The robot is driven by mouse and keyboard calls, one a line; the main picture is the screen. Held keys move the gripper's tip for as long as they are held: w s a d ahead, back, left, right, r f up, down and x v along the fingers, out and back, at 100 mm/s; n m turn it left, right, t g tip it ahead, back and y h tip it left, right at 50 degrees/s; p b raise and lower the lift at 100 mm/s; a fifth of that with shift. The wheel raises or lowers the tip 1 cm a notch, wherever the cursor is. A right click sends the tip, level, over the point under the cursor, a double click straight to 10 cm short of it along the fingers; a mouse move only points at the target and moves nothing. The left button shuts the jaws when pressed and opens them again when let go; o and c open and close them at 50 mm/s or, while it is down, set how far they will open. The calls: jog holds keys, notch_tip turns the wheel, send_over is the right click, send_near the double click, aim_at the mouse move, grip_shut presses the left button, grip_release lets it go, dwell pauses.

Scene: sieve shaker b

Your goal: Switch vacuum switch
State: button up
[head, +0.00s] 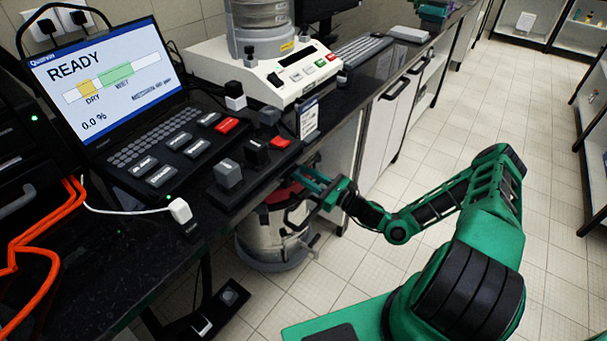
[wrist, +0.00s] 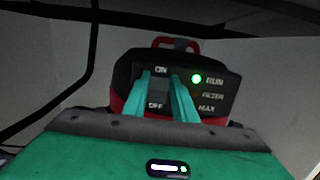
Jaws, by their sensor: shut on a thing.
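The vacuum (head: 265,246) stands under the counter in the head view, a metal drum with a red and black top. Its black control panel (wrist: 215,97) fills the middle of the wrist view, marked ON, OFF, RUN, FILTER and MAX. The light at RUN glows green. The vacuum switch (wrist: 158,92) sits between the ON and OFF marks, partly hidden by the fingers; I cannot tell its exact tilt. My gripper (wrist: 167,97) is at the panel with its fingers around the switch, shut on it. In the head view my gripper (head: 300,186) reaches the vacuum's top.
The counter (head: 105,272) overhangs the vacuum. It carries a laptop (head: 105,80) reading READY, a button panel (head: 185,150) and the sieve shaker (head: 265,65). A black floor pedal (head: 228,297) lies left of the vacuum. The tiled floor to the right is clear.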

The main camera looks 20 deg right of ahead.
jog(key=shift+d+f+t+y, duration=0.25)
jog(key=shift+f+t+y, duration=0.1)
jog(key=shift+t+y, duration=0.35)
jog(key=o, duration=1)
jog(key=shift+o, duration=0.2)
jog(key=shift+s, duration=0.1)
jog(key=v, duration=1)
jog(key=shift+s+d, duration=0.2)
jog(key=shift+s, duration=0.05)
jog(key=shift+f, duration=0.15)
